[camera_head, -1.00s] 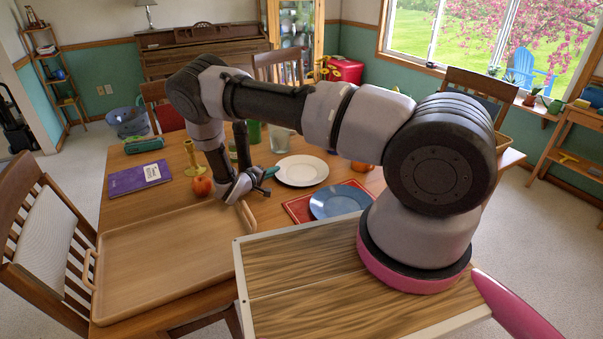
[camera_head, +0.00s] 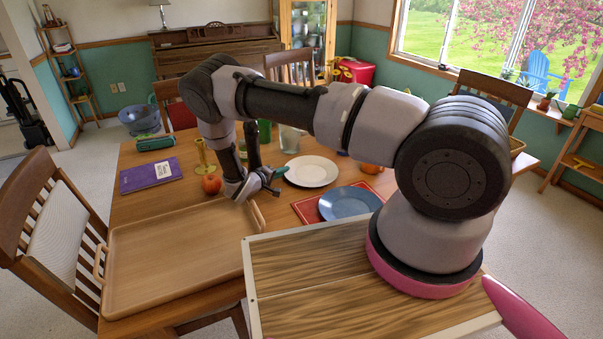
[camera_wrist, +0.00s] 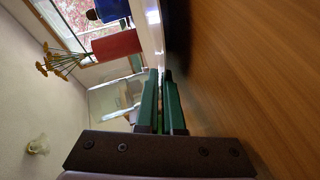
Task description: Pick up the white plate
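The white plate (camera_head: 311,171) is near the middle of the table, above the blue plate in the head view. My gripper (camera_head: 279,173) is low at its left rim. In the wrist view, the plate shows edge-on as a thin white band (camera_wrist: 152,28) running down to the fingertips. The green fingers of my gripper (camera_wrist: 161,78) are close together, one on each side of this rim, and look shut on it. A dark shadow lies between plate and table. Any lift is too small to tell.
The blue plate (camera_head: 349,203) sits on a red mat (camera_head: 308,211) close by. A clear glass (camera_head: 290,140), a yellow candlestick (camera_head: 204,157) and an apple (camera_head: 211,184) stand around my gripper. A wooden tray (camera_head: 180,262) fills the near left of the table.

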